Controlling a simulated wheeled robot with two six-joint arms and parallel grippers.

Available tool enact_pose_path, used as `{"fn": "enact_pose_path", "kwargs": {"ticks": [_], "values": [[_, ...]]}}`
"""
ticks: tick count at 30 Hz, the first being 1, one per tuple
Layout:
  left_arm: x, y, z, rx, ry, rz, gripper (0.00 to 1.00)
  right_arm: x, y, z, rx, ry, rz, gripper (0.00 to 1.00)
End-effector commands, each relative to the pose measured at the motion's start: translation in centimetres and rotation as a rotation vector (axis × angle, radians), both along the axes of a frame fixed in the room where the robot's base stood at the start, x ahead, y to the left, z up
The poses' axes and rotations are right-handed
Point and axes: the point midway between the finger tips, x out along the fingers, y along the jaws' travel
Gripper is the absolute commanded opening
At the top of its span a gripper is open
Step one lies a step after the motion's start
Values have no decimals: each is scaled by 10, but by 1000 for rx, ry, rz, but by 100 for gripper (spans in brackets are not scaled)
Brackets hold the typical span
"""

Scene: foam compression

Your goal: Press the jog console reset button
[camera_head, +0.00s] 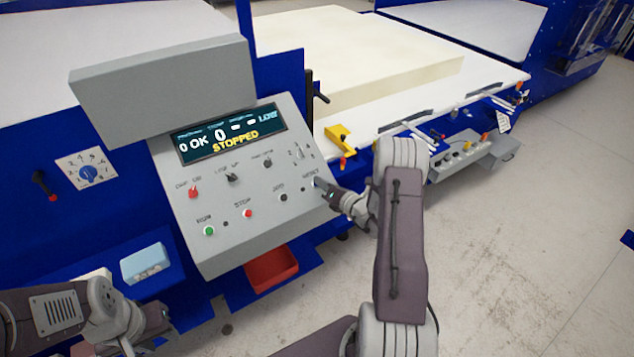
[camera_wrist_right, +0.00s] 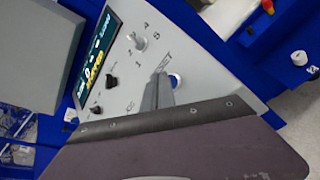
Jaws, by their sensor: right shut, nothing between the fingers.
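The grey jog console (camera_head: 225,235) has a sloped panel with a display (camera_head: 229,134) reading STOPPED, plus knobs and buttons. The RESET label is at the panel's right edge, and my right gripper (camera_head: 322,186) is right at it, shut and empty. In the head view the gripper hides the reset button.
Green (camera_head: 209,231) and red (camera_head: 247,213) buttons sit lower on the panel. A red bin (camera_head: 272,270) is below the console. A pale foam block (camera_head: 375,65) lies on the table behind. A yellow part (camera_head: 341,139) sits at the table's near edge. Open floor is at right.

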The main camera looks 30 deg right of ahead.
Motion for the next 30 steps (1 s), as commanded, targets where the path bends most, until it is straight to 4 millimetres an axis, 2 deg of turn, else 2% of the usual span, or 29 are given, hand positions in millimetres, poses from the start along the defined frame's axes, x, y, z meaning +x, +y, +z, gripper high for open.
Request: {"fn": "enact_pose_path", "kwargs": {"ticks": [3, 13, 24, 30], "values": [[0, 0, 6, 0, 0, 0, 36, -3, 0, 8, -1, -2, 0, 0], [0, 0, 7, 0, 0, 0, 36, -5, -1, 10, -1, -2, 0, 0], [0, 0, 33, 0, 0, 0, 36, -23, -3, 43, 0, -2, -1, 0], [0, 0, 40, 0, 0, 0, 36, -30, -3, 51, -1, -2, -1, 0]]}}
